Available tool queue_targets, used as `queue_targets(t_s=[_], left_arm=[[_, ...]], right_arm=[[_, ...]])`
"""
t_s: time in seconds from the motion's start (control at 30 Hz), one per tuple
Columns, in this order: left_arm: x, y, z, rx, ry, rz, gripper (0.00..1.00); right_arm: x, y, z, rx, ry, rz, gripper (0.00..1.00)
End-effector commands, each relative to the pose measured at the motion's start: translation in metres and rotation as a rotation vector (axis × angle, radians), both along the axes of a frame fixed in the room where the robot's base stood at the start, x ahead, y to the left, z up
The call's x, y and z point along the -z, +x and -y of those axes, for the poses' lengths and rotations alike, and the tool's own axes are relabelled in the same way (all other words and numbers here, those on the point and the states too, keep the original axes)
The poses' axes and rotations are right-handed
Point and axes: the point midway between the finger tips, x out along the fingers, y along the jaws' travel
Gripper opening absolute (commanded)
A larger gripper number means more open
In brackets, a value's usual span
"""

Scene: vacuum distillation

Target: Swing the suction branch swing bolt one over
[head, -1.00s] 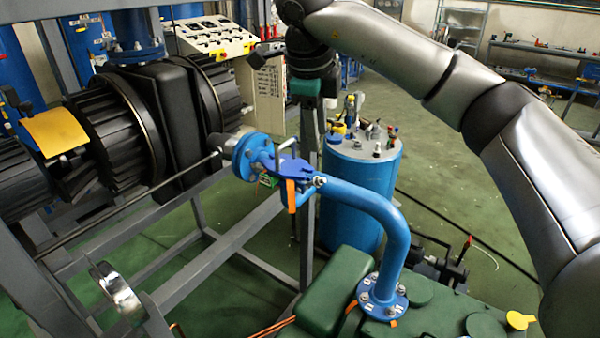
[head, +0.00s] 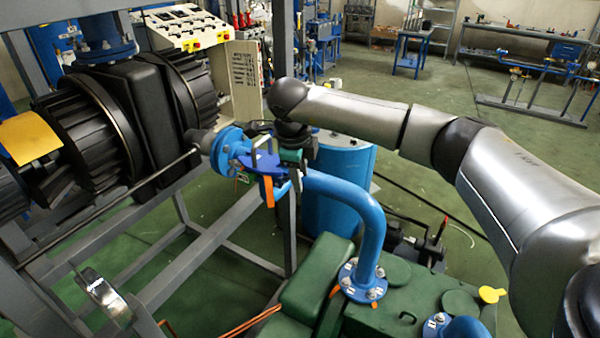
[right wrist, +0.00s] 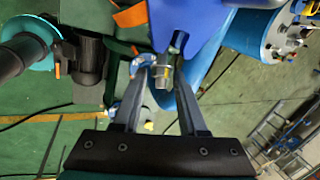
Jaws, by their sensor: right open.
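The blue suction branch (head: 345,192) curves up from the green machine to a flanged joint (head: 232,152) with a flat blue piece (head: 262,162) and an orange tag (head: 268,190). My right gripper (right wrist: 162,74) is at the right end of this joint. In the right wrist view its two fingers are open, one on each side of a metal swing bolt with a nut (right wrist: 163,72). I cannot tell whether either finger touches it. In the head view the bolt is hidden by my right wrist. My left gripper is not in view.
The grey frame (head: 215,232) and the black ribbed housing (head: 140,115) stand at the left. A blue drum (head: 335,205) stands behind the branch. The green machine (head: 400,310) fills the lower right.

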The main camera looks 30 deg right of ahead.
Motion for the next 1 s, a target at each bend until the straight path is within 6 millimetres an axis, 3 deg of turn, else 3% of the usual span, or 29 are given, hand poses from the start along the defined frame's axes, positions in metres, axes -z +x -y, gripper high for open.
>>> queue_targets(t_s=[0.17, 0.53, 1.0], left_arm=[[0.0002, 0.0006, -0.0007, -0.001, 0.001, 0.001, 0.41], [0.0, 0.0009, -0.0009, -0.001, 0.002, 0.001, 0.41], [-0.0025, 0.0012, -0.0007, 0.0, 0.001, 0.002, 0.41]], right_arm=[[0.0002, 0.0, -0.0002, 0.0, 0.0, 0.0, 0.4], [-0.0002, -0.0002, -0.0003, 0.0, 0.001, -0.001, 0.0], [-0.0027, 0.0024, -0.0017, 0.001, -0.019, -0.032, 0.0]])
